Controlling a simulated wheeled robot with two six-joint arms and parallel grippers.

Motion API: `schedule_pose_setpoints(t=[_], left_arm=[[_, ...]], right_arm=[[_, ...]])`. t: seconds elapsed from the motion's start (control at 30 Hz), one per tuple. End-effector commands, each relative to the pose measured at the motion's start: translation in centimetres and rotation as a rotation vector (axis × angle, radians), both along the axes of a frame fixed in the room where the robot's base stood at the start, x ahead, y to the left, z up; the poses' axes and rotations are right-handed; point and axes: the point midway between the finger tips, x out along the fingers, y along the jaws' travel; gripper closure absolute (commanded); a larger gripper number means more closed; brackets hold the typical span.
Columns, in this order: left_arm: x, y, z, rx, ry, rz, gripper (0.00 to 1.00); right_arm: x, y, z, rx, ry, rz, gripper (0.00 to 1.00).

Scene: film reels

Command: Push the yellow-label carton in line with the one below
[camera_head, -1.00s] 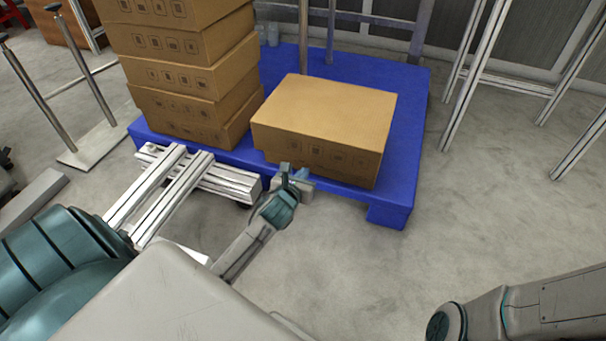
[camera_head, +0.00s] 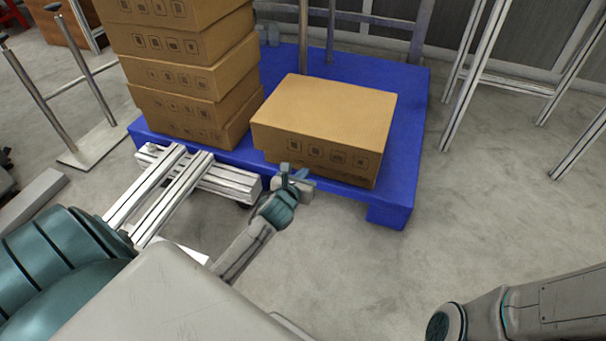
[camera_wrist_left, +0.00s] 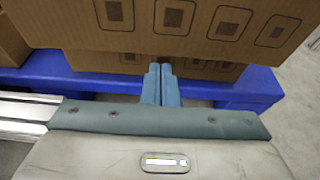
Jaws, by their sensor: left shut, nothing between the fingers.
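A brown carton (camera_head: 323,112) is on top at the right of the blue pallet, with a row of dark printed icons on its front. I see no yellow label on it. In the left wrist view the upper carton (camera_wrist_left: 150,40) fills the top, and a lower carton (camera_wrist_left: 105,62) shows partly beneath it, its face seeming set back. My left gripper (camera_head: 290,171) is shut and empty, low in front of the cartons' front side. In the left wrist view its fingertips (camera_wrist_left: 160,67) point at the lower carton; I cannot tell whether they touch. My right gripper is out of view.
A tall stack of brown cartons (camera_head: 190,75) stands left on the blue pallet (camera_head: 402,150). Metal profiles (camera_head: 200,180) lie before the pallet's left side. Metal frames stand behind and at right.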

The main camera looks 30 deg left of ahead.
Motion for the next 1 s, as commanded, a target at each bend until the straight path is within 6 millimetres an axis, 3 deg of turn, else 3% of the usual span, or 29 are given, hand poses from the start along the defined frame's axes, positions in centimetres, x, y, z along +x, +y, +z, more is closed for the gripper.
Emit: schedule_pose_setpoints(t=[0.43,1.0], left_arm=[[0.1,0.0,0.0,0.000,0.000,0.000,1.00],[2.2,0.5,0.1,0.000,0.000,0.000,1.00]], right_arm=[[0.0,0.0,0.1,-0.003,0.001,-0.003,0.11],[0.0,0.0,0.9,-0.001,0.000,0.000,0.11]])
